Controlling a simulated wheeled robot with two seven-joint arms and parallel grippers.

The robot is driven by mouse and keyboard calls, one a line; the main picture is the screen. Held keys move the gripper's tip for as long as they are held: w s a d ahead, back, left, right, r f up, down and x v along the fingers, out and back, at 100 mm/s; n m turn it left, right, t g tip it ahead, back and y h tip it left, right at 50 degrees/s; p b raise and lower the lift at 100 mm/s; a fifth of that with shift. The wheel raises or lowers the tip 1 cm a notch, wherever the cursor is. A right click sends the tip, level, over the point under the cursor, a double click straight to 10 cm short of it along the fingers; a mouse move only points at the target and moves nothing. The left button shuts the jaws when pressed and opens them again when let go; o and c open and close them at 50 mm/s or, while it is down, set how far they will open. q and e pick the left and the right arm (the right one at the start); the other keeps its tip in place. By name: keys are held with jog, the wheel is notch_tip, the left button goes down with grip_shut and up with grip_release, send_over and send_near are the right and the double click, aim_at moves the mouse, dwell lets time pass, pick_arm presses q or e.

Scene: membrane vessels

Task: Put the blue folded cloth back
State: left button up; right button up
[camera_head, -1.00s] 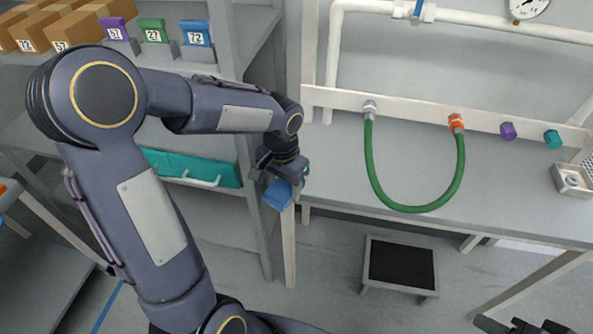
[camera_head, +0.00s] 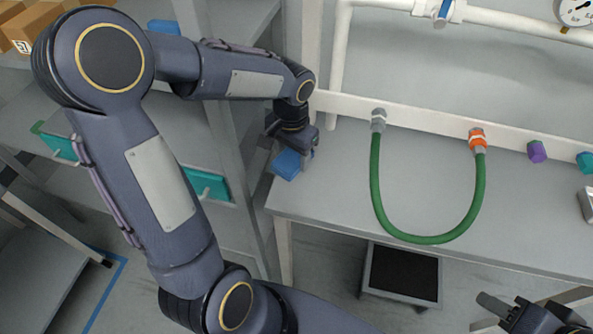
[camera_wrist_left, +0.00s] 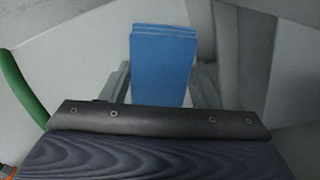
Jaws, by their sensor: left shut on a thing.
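The blue folded cloth (camera_head: 286,164) is a small, thick, layered block held in my left gripper (camera_head: 293,152). In the left wrist view the blue cloth (camera_wrist_left: 163,65) stands between the two grey fingers, and its layered edge shows at the top. In the head view it appears in front of the left end of the grey bench (camera_head: 335,205). Whether it touches the bench is unclear. My right gripper (camera_head: 510,312) is partly in view at the bottom right, and its jaw gap is not clear.
A green hose (camera_head: 424,239) loops over the bench between two wall fittings. Purple (camera_head: 537,151) and teal (camera_head: 585,162) caps sit further right. A grey shelf rack with teal bins (camera_head: 207,184) stands at left. A black-topped step stool (camera_head: 402,272) is below.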

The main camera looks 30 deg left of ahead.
aim_at(292, 186)
pick_arm(q)
notch_tip(292, 186, down, 10)
jog(key=shift+r, duration=0.25)
jog(key=shift+s, duration=0.1)
jog(key=shift+f, duration=0.1)
jog(key=o, duration=1.1)
